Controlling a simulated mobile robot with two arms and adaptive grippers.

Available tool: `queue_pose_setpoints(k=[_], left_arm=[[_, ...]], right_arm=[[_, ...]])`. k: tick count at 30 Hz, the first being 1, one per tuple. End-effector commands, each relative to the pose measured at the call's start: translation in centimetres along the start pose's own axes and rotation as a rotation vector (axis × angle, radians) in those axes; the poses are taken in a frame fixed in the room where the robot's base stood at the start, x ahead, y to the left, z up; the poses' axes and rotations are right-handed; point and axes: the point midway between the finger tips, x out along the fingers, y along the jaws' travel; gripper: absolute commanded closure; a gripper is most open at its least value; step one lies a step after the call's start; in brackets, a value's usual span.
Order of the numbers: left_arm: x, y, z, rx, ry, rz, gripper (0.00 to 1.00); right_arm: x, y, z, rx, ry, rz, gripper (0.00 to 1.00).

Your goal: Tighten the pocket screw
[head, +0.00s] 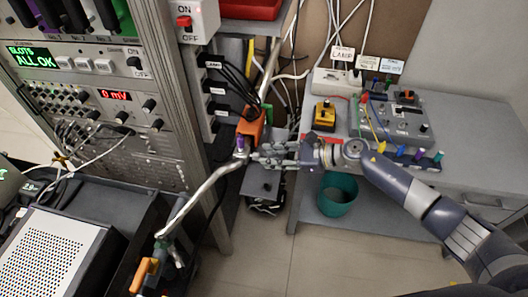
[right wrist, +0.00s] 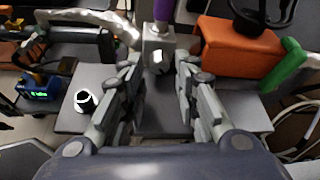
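A purple-topped screw with a pale metal block (head: 240,148) sits at the upper end of a bent metal pipe (head: 205,187), left of my right gripper (head: 256,155); I take it to be the pocket screw. In the right wrist view the purple shaft (right wrist: 163,10) rises from the square metal block (right wrist: 158,48). The block is ahead, between the two fingertips of my right gripper (right wrist: 158,68). The fingers are spread, with a gap visible on each side of the block. The screw's thread is hidden. My left gripper is not in view.
An orange part (head: 251,126) with black hoses is close above the gripper; its green end (right wrist: 290,65) shows in the wrist view. An instrument rack (head: 170,165) stands left. A grey bench (head: 470,135) carries a control box (head: 395,122). A teal bin (head: 338,195) stands below the arm.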

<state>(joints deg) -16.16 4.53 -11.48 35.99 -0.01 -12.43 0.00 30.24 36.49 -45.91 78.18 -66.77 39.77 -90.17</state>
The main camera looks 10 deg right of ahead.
Motion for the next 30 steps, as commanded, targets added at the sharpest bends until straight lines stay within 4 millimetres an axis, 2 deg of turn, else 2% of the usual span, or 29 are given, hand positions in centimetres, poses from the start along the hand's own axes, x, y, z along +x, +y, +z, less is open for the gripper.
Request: queue_pose_setpoints(k=[3,8,13,17,21,26,30], left_arm=[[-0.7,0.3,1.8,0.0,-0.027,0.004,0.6],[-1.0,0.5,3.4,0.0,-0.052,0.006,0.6],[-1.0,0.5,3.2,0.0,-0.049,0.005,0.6],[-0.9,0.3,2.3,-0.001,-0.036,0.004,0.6],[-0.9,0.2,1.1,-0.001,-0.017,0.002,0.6],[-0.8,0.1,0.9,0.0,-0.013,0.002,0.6],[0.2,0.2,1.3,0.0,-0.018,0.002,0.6]], right_arm=[[1.6,-0.1,0.2,0.002,-0.002,-0.001,0.71],[2.8,0.0,0.1,0.0,-0.001,0.0,0.71],[3.0,0.0,0.0,0.0,0.0,0.0,0.71],[3.0,0.0,0.0,0.0,-0.001,0.0,0.71],[3.0,0.0,0.0,0.0,-0.001,0.0,1.0],[3.0,0.0,0.0,0.003,-0.001,0.001,1.0],[3.1,-0.1,-0.3,0.057,0.0,0.026,1.0]])
